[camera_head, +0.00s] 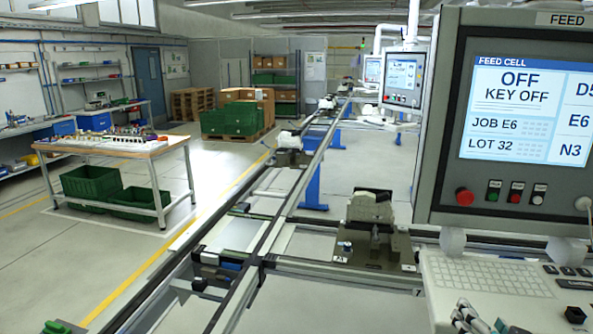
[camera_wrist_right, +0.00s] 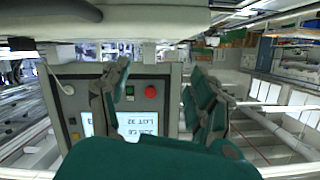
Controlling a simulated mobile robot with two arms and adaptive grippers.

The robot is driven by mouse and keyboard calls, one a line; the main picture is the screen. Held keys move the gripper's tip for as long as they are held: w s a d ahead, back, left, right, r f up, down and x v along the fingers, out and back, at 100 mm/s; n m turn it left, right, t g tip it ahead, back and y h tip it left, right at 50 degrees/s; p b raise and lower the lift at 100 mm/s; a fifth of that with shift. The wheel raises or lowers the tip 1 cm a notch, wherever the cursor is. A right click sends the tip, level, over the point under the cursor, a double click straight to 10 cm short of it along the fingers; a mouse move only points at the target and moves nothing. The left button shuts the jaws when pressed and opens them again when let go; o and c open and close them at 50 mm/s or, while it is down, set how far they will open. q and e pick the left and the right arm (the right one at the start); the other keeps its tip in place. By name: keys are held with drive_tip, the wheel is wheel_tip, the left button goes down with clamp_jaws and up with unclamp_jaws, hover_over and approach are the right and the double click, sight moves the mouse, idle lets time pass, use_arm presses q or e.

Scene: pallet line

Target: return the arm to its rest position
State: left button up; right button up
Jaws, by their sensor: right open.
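My right gripper (camera_head: 482,318) shows at the bottom right of the head view, in front of the white keyboard shelf. In the right wrist view its two green-padded fingers (camera_wrist_right: 162,95) stand apart with nothing held between them. Behind them in that view is the grey control panel (camera_wrist_right: 165,72), upside down, its screen partly hidden by the fingers. In the head view the panel (camera_head: 445,150) stands upright at the right, its screen reading "OFF, KEY OFF".
The keyboard shelf (camera_head: 490,275) juts out below the panel, close to my right gripper. A conveyor line (camera_head: 240,235) runs away through the middle, with a fixture (camera_head: 370,235) beside it. A workbench (camera_head: 110,147) with green crates (camera_head: 92,184) stands left. Floor between bench and conveyor is clear.

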drive_tip(key=s+a+f+n+g+y, duration=0.2)
drive_tip(key=s+a+f+n+g, duration=0.3)
drive_tip(key=s+f, duration=0.75)
drive_tip(key=s+a+f+n+g+y, duration=0.1)
drive_tip(key=s+a+f+n+g, duration=0.2)
drive_tip(key=s+a+f+g, duration=0.65)
wheel_tip(320, 180, down, 34)
drive_tip(key=s+d+t+b, duration=0.1)
drive_tip(key=d+t+b, duration=0.15)
drive_tip(key=b, duration=0.35)
use_arm(q)
wheel_tip(320, 180, down, 12)
drive_tip(key=b, duration=0.5)
drive_tip(key=shift+s+r+b, duration=0.2)
drive_tip(key=shift+s+b, duration=0.1)
drive_tip(key=shift+s, duration=0.15)
use_arm(e)
drive_tip(key=s+d+f, duration=0.1)
drive_tip(key=s+f, duration=0.7)
drive_tip(key=f, duration=0.3)
drive_tip(key=s+d+f+g, duration=0.1)
drive_tip(key=s+d+f, duration=0.1)
drive_tip(key=s+f, duration=0.7)
wheel_tip(320, 180, down, 3)
drive_tip(key=shift+s+r, duration=0.1)
drive_tip(key=shift+s, duration=0.2)
drive_tip(key=shift+c, duration=0.4)
